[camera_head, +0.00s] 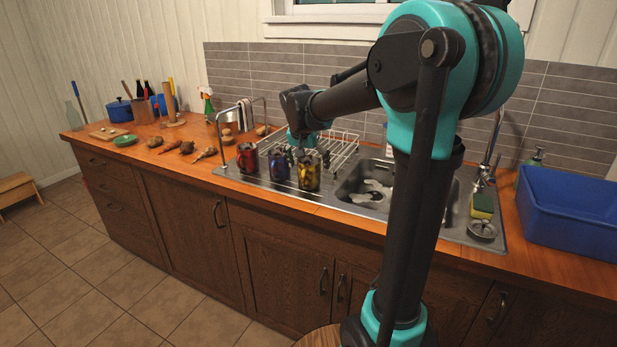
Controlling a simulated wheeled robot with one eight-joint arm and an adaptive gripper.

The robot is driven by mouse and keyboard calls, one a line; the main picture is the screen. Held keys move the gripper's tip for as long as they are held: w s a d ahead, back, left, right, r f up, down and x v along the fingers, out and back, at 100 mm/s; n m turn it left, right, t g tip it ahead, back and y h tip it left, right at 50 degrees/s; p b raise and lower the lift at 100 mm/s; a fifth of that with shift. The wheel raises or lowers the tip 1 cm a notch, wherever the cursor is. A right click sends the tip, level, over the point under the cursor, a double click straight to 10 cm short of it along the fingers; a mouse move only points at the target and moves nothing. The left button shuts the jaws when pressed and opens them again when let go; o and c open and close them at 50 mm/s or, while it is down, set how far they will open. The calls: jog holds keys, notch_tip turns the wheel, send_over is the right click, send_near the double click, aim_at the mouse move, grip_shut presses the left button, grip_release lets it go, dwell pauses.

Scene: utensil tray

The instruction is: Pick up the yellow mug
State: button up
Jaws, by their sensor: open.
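The yellow mug (308,174) stands upright on the metal sink unit, left of the basin, with dark markings on its side. It is the rightmost of three mugs in a row. My gripper (303,151) is open and hangs by the mugs, close to the top of the yellow mug. My arm reaches in from the right above it. The fingers are small and dark, so I cannot tell whether they touch the mug.
A blue mug (279,165) stands just left of the yellow one, and a red mug (247,158) further left. A wire dish rack (342,150) is behind them. The sink basin (368,187) lies to the right. A large blue tub (570,212) stands at the far right.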

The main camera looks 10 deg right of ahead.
aim_at(309, 175)
jog(key=shift+a+x, duration=0.1)
jog(key=shift+x, duration=1.3)
jog(key=shift+a+x, duration=0.15)
jog(key=shift+x, duration=1.25)
jog(key=shift+w, duration=0.15)
jog(key=c, duration=1.5)
jog(key=shift+r, duration=0.1)
jog(key=shift+c, duration=0.2)
